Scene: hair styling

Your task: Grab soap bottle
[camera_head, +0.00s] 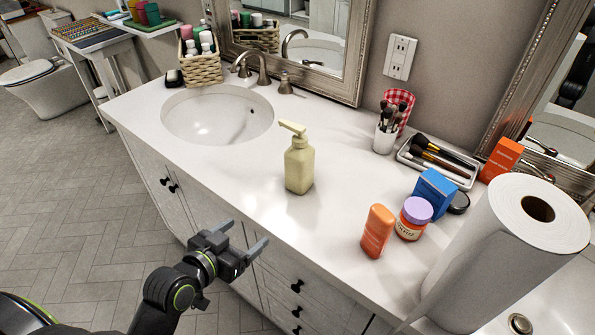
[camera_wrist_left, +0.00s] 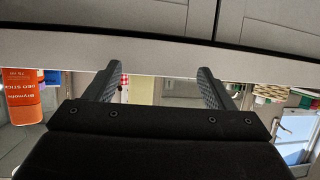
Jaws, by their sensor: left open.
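The soap bottle (camera_head: 299,168) is pale yellow with a pump top. It stands upright on the white counter (camera_head: 240,180), right of the sink, in the head view. My left gripper (camera_head: 243,236) is open and empty, in front of the counter's front edge and to the lower left of the bottle, apart from it. In the left wrist view the two fingers (camera_wrist_left: 158,72) are spread with nothing held between them. My right gripper is not in view.
An orange stick (camera_head: 377,231), a purple-lidded jar (camera_head: 414,218), a blue box (camera_head: 436,190) and a paper towel roll (camera_head: 505,250) stand to the right. The sink (camera_head: 217,115) and a basket (camera_head: 201,69) of bottles are to the left. The counter around the soap bottle is clear.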

